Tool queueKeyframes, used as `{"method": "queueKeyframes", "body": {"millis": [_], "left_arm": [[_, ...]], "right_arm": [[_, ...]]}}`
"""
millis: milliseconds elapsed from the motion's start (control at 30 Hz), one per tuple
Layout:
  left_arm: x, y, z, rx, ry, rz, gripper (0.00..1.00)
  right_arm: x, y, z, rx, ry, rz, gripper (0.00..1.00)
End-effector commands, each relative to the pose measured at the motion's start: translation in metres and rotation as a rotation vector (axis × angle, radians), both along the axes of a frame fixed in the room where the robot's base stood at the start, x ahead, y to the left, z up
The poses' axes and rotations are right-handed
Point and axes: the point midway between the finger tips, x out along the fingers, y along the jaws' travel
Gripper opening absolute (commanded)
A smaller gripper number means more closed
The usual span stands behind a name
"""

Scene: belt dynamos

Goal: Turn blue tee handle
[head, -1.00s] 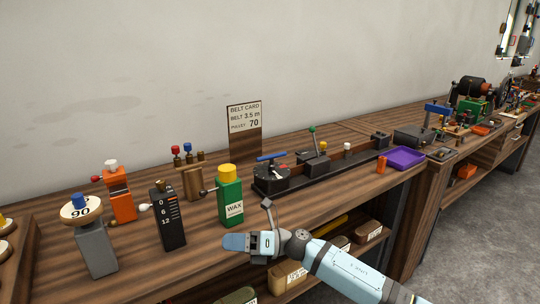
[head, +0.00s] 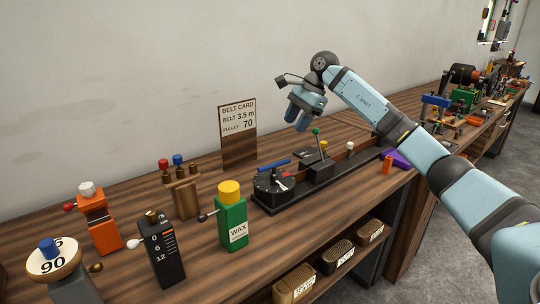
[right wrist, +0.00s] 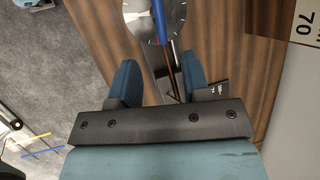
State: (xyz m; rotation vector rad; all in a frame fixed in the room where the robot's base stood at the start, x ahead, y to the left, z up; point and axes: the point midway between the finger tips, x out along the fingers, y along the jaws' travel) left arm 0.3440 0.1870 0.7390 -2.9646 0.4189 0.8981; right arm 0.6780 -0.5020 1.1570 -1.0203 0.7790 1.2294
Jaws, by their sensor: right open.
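The blue tee handle (head: 273,164) lies as a bar across the top of a round dial unit (head: 266,184) on a long black base on the workbench. My right gripper (head: 297,126) is open and empty, pointing down, above and apart from the handle, in the middle of the head view. In the right wrist view the handle (right wrist: 161,18) shows at the top, over a pale dial face (right wrist: 146,26), beyond the gap between my right fingers (right wrist: 160,70). My left gripper is not in view.
A lever with a green knob (head: 316,132) stands right beside the dial. The green WAX bottle (head: 232,222) stands left of it. The belt card (head: 239,125) stands upright behind. The bench front edge near the bottle is clear.

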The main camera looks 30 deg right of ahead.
Motion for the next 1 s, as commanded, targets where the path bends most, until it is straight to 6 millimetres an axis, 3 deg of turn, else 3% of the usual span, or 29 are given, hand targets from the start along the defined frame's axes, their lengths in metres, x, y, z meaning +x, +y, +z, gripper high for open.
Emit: {"method": "queueKeyframes", "body": {"millis": [167, 400, 600, 1000], "left_arm": [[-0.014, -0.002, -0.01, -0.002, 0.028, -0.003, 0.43], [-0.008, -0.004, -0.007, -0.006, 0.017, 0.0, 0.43], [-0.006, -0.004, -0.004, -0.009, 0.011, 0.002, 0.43], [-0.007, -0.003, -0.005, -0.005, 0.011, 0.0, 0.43]], "right_arm": [[0.005, 0.014, -0.03, 0.003, 0.005, 0.004, 0.43], [0.015, 0.033, -0.077, 0.003, 0.004, 0.004, 0.43], [0.022, 0.045, -0.106, 0.005, 0.003, 0.002, 0.43], [0.025, 0.051, -0.121, 0.004, 0.0, 0.001, 0.43]]}}
